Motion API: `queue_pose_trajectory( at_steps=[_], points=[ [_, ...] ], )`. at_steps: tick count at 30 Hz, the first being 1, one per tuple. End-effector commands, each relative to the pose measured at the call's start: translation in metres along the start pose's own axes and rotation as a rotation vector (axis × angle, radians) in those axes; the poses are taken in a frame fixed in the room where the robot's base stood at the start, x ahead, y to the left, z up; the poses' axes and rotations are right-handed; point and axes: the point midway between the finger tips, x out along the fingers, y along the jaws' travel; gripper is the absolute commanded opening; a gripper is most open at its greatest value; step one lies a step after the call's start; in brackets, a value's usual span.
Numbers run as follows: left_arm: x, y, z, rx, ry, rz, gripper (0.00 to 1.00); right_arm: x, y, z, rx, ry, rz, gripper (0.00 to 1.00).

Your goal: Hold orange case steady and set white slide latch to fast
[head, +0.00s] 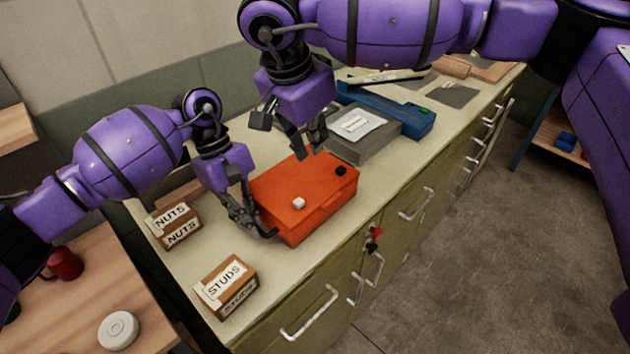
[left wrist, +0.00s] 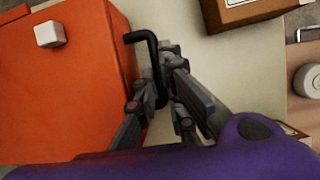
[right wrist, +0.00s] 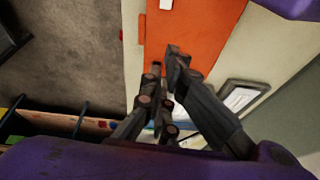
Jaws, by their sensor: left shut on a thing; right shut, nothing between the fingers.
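The orange case (head: 322,191) lies on the counter with its lid shut. A small white slide latch (head: 298,204) sits on its top near the front left, and a black knob (head: 341,171) near the right end. A black bent handle (left wrist: 145,36) is on the case's left end. My left gripper (head: 258,228) is shut on this handle; the left wrist view shows its fingers around the bar. My right gripper (head: 308,148) is shut and empty above the case's back edge, apart from the latch. The latch also shows at the right wrist view's top edge (right wrist: 166,4).
Boxes marked NUTS (head: 174,226) and STUDS (head: 226,287) stand left of the case. A grey case (head: 366,139) and a blue case (head: 416,119) lie behind it to the right. Drawer handles (head: 310,316) line the counter front.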

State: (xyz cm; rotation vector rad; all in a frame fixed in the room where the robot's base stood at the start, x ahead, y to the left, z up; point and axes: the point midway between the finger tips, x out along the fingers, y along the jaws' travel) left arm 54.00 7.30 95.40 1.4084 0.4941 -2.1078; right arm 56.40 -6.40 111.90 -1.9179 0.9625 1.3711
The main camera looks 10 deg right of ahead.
Motion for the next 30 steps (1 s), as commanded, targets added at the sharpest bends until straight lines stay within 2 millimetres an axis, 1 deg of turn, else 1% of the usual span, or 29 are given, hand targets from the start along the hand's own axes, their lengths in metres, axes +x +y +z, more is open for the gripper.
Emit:
queue_pose_trajectory(
  at_steps=[1, 6, 14, 17, 20, 22, 30],
  points=[
    [-0.001, 0.0, 0.0, 0.0, 0.0, 0.001, 0.0, 0.008, 0.005, -0.005, -0.035, 0.025, 0.022, 0.0],
    [-0.001, 0.0, 0.0, 0.0, 0.0, 0.001, 0.0, 0.007, 0.006, -0.008, -0.088, 0.036, 0.026, 0.0],
    [-0.001, 0.0, 0.0, 0.001, 0.0, 0.001, 0.0, 0.008, 0.006, -0.008, -0.087, 0.033, 0.025, 0.0],
    [-0.001, 0.0, 0.0, 0.001, 0.0, 0.001, 0.0, 0.012, 0.006, -0.008, -0.086, 0.033, 0.026, 0.0],
    [-0.001, 0.0, 0.0, 0.001, 0.0, 0.001, 0.0, 0.022, 0.006, -0.009, -0.086, 0.034, 0.027, 0.0],
    [-0.001, 0.0, 0.0, 0.001, 0.0, 0.001, 0.0, 0.034, 0.007, -0.009, -0.086, 0.032, 0.028, 0.0],
    [-0.001, 0.0, 0.0, 0.001, 0.0, 0.001, 0.0, 0.092, 0.008, -0.01, -0.085, 0.032, 0.028, 0.0]
  ],
)
